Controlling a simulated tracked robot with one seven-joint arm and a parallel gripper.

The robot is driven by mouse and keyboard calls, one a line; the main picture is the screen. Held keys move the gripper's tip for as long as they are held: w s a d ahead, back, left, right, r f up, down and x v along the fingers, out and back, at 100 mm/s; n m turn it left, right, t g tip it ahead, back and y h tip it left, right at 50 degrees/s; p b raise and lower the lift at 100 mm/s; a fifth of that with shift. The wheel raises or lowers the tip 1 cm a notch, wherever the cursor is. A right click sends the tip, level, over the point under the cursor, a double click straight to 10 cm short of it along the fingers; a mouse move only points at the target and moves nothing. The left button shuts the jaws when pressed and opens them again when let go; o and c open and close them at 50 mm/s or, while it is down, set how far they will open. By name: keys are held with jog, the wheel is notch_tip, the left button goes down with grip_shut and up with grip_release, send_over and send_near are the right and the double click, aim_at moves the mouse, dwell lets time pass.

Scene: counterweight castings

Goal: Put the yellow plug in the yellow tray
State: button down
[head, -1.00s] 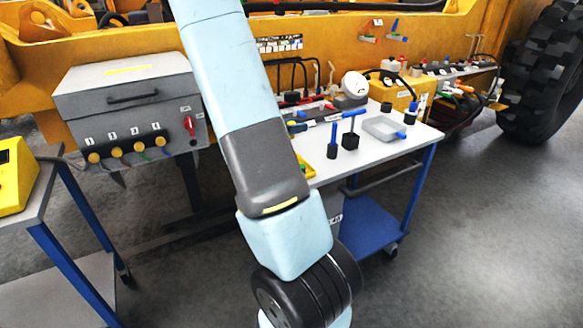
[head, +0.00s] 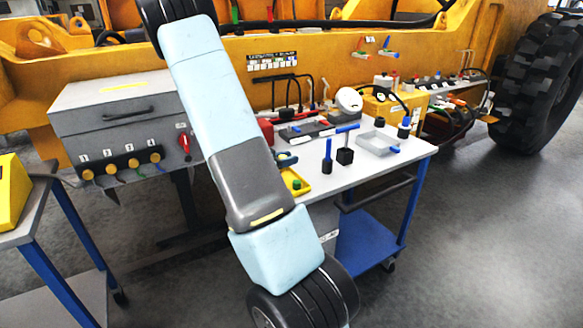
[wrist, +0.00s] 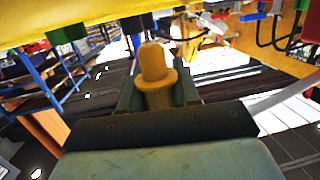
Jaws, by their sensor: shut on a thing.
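The yellow plug (wrist: 154,75), with a rounded top and a wider collar, stands in the middle of the wrist view. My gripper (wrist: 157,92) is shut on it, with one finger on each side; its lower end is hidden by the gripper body. The yellow tray (head: 307,188) lies on the near left part of the white cart top in the head view, partly covered by my arm, with a small green piece in it. The gripper and the plug are not visible in the head view.
The cart top (head: 335,184) also holds upright blue-handled tools (head: 328,155), a grey tray (head: 378,144) and a white round object (head: 349,100). A grey box (head: 126,120) with yellow knobs stands left. The yellow machine is behind. A yellow surface crosses the wrist view's top.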

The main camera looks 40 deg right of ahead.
jog(key=shift+f, duration=1.9)
jog(key=c, duration=0.8)
grip_release()
